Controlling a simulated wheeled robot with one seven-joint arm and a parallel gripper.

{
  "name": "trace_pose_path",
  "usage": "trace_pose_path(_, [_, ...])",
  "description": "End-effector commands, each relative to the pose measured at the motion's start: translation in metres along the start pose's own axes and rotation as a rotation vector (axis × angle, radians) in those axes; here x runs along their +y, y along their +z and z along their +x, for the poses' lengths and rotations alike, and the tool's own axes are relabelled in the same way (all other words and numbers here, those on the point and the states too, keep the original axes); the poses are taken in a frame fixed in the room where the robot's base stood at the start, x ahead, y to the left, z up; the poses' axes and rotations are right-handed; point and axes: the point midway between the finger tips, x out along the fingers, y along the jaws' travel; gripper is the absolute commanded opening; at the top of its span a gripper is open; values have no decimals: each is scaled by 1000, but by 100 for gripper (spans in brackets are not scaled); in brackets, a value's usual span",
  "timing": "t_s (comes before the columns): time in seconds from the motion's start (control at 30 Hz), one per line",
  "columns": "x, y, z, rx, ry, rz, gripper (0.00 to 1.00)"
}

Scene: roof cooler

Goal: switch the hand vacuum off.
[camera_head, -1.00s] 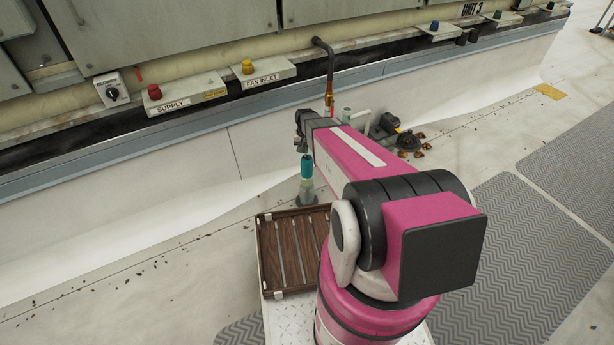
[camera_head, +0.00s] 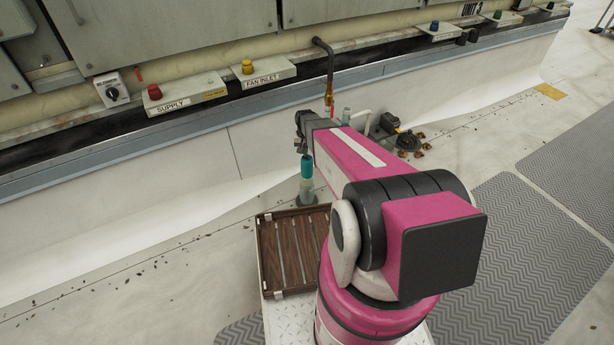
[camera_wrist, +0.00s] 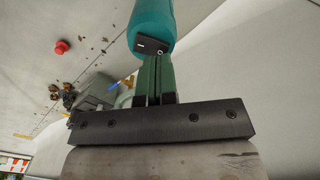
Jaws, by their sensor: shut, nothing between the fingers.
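The hand vacuum (camera_head: 307,167) has a teal upper body and a paler, see-through lower part. It stands upright just behind the wooden tray in the head view. In the wrist view its teal body (camera_wrist: 152,18) fills the top centre, with a small black switch panel (camera_wrist: 151,45) on its near end. My gripper (camera_wrist: 158,58) is shut and empty, its dark green fingers together with their tips right at the panel. I cannot tell whether they touch it. In the head view my gripper is mostly hidden by my arm, and the panel does not show.
A slatted wooden tray (camera_head: 266,262) lies in front of the vacuum. Behind stands a ledge with a red SUPPLY button (camera_head: 154,92), a yellow FAN INLET button (camera_head: 247,66) and a rotary switch (camera_head: 112,93). The floor at left is mostly clear.

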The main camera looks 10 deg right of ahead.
Motion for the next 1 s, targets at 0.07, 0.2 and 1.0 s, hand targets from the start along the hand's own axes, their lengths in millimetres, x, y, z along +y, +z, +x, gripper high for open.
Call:
trace_pose_path(0.07, [0,0,1,0,0,0,0])
trace_pose_path(0.2, [0,0,3,0,0,0,0])
trace_pose_path(1.0, [0,0,13,0,0,0,0])
